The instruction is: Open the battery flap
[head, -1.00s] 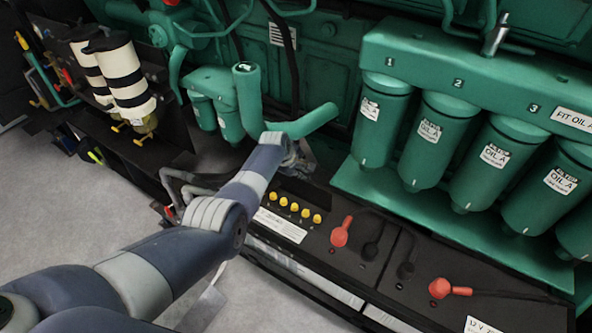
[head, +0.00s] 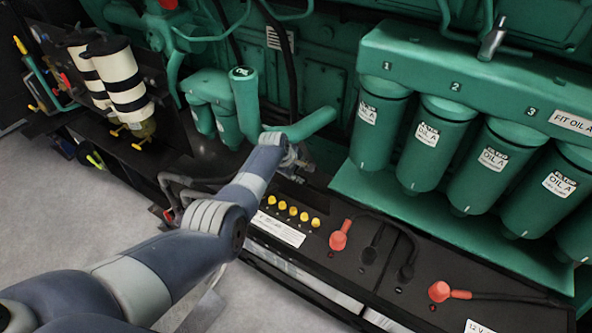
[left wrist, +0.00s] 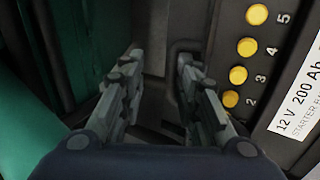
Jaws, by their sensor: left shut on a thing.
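The black battery (head: 285,232) with a row of yellow caps lies below the green engine in the head view; its caps also show at the right of the left wrist view (left wrist: 246,48). My left gripper (head: 300,163) is at the battery's far edge, behind the caps, partly hidden by my own arm. In the left wrist view the two fingers (left wrist: 160,66) stand a little apart, either side of a dark part beside a thin dark handle (left wrist: 178,46). I take this part to be the battery flap; the exact contact is hard to see. My right gripper is not in view.
Green oil filters (head: 435,143) hang over a green ledge at the right. A green pipe (head: 303,125) passes close above my gripper. Red terminal boots (head: 339,238) and black cables stand on the battery top. Grey floor (head: 60,215) is clear at the left.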

